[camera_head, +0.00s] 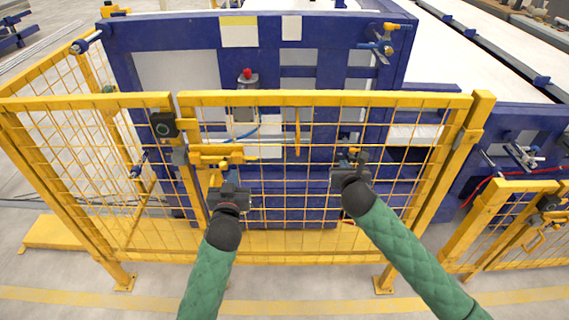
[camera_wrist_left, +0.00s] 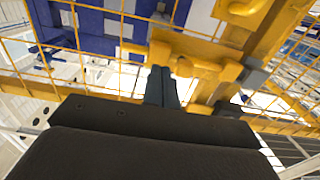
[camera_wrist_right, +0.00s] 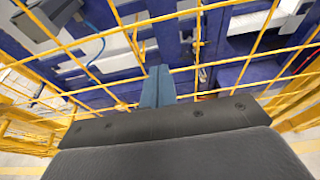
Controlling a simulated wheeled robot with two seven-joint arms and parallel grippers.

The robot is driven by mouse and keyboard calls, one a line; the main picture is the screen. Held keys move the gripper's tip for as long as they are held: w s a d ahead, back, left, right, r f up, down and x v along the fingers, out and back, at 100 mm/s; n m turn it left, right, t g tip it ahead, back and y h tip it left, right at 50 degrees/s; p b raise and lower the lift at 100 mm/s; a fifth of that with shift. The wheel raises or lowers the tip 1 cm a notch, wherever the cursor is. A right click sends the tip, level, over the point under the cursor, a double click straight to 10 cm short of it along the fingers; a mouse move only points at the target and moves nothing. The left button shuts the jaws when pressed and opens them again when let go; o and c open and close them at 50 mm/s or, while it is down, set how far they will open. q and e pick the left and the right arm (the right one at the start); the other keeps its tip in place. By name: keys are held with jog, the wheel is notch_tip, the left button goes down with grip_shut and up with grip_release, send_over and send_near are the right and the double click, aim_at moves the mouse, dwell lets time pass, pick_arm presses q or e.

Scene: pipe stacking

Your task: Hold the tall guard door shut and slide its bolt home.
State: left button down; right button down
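The tall guard door (camera_head: 325,98) is a yellow frame with wire mesh. Its left edge stands close to the fence post; I cannot tell whether it is fully closed. The yellow bolt (camera_head: 222,150) is at the door's left side, beside a grey block (camera_head: 180,155). The bolt also shows in the left wrist view (camera_wrist_left: 195,50). My left gripper (camera_head: 229,182) is just below the bolt, fingers together and seemingly empty; contact is unclear. My right gripper (camera_head: 352,160) is at the mesh right of the door's middle, fingers together, with nothing visible between them; contact with the mesh is unclear.
A black box (camera_head: 163,124) is on the post left of the door. A blue machine (camera_head: 270,35) stands behind the mesh. Yellow fence (camera_head: 80,102) runs left, and a lower yellow gate (camera_head: 500,210) stands at right. Floor in front is clear.

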jog(key=shift+w, duration=0.4)
pick_arm(q)
jog(key=shift+s+r, duration=0.1)
jog(key=shift+s, duration=0.1)
pick_arm(e)
jog(key=shift+w+d+r, duration=0.1)
jog(key=shift+w+r, duration=0.1)
jog(key=shift+r, duration=0.05)
